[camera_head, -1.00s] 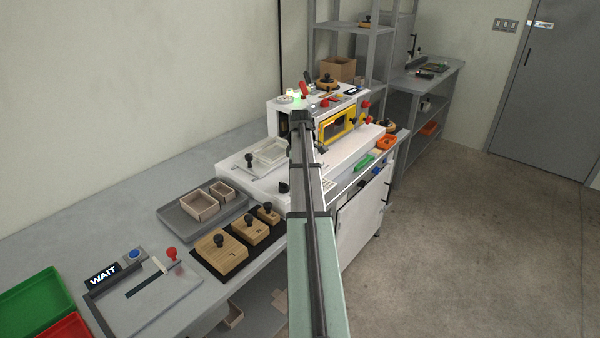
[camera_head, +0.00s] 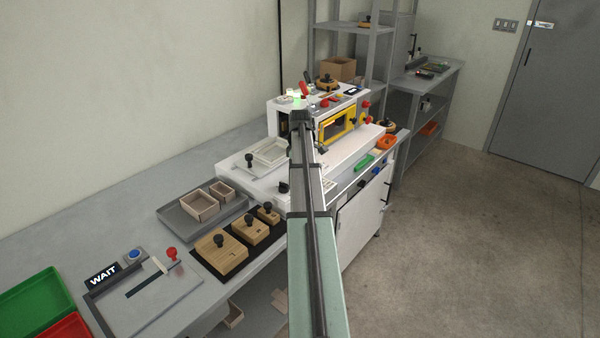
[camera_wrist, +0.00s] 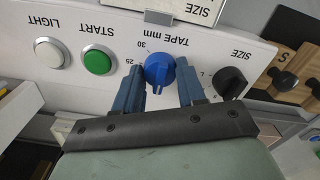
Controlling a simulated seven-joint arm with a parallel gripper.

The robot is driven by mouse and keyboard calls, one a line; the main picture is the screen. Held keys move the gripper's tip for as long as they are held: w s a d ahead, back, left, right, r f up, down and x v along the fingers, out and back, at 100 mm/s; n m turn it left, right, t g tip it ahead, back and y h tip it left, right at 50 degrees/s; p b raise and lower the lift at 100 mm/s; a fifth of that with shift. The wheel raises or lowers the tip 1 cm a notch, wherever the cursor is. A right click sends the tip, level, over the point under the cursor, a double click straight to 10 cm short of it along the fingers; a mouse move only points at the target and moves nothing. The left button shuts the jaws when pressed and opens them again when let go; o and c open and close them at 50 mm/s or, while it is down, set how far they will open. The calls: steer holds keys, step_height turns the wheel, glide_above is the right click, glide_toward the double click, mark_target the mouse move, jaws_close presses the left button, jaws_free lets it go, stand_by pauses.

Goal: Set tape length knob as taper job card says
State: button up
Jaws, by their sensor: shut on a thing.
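The blue tape length knob (camera_wrist: 159,70) is on a white panel in the wrist view, which shows it upside down, under the label "TAPE mm". Scale marks 25 and 30 show on its left; other marks are hidden. My gripper (camera_wrist: 160,78) has one finger on each side of the knob and is shut on it. A white card (camera_wrist: 180,8) with the word SIZE shows only in part at the top edge. In the head view my arm hides the gripper and knob.
A black SIZE knob (camera_wrist: 230,83) sits close to the right finger. A green START button (camera_wrist: 97,60) and a white LIGHT button (camera_wrist: 48,52) lie to the left. In the head view the white machine (camera_head: 345,165) stands beyond wooden blocks (camera_head: 222,254) with black knobs.

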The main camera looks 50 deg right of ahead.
steer(key=shift+m, duration=0.3)
steer(key=m, duration=0.6)
steer(key=shift+m, duration=0.3)
steer(key=m, duration=1.3)
steer(key=shift+m, duration=0.3)
steer(key=m, duration=0.6)
steer(key=shift+m, duration=0.3)
steer(key=o, duration=1.1)
steer(key=shift+c, duration=0.2)
